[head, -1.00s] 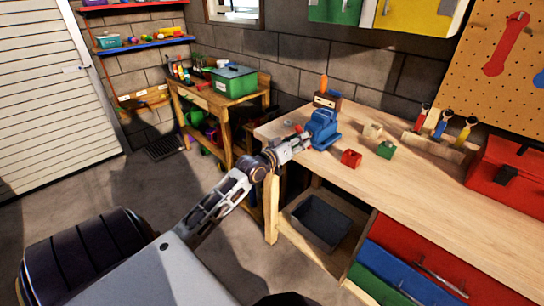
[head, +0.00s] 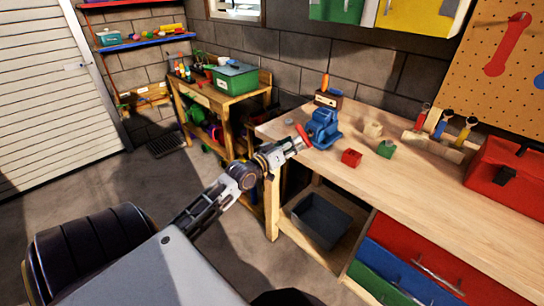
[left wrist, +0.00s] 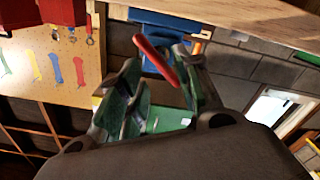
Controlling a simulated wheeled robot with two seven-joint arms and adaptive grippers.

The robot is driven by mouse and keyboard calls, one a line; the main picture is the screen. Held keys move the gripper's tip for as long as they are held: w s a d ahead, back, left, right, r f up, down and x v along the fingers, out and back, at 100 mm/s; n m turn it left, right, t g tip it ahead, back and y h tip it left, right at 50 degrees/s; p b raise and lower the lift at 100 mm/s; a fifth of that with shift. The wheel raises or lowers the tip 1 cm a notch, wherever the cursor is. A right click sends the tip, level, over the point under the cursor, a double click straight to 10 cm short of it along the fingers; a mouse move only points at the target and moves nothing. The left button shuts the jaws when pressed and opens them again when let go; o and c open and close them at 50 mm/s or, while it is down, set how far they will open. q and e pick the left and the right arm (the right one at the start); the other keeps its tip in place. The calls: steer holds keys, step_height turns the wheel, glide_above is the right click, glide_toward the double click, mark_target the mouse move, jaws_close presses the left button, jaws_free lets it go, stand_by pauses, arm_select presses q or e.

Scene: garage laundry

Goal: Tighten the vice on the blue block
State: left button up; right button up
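The blue vice (head: 322,128) stands at the left end of the wooden workbench. Its red handle (head: 302,136) slants on the side facing my left gripper. My left gripper (head: 297,145) is just in front of the handle. In the left wrist view, the fingers of the left gripper (left wrist: 165,95) are spread apart. The red handle (left wrist: 157,58) shows between and beyond them, close to the right-hand finger; contact cannot be told. The blue vice (left wrist: 165,22) is behind it. I cannot tell a separate blue block from the vice. My right gripper is not in view.
On the workbench (head: 440,195) are a red block (head: 351,158), a green block (head: 385,149), a pale block (head: 372,130), a tool rack (head: 432,145) and a red toolbox (head: 505,180). A green box (head: 233,80) stands on the side table behind.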

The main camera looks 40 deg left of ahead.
arm_select(q)
steer(key=s+p, duration=0.2)
steer(key=s, duration=0.7)
steer(key=shift+s+a+p, duration=0.3)
steer(key=shift+a+p, duration=0.05)
stand_by(1.2)
steer(key=shift+p, duration=0.45)
steer(key=shift+s, duration=0.15)
stand_by(0.4)
steer(key=s+a, duration=0.1)
steer(key=s, duration=1)
steer(key=shift+s, duration=0.2)
stand_by(1.2)
steer(key=shift+s, duration=0.1)
steer(key=shift+c, duration=0.3)
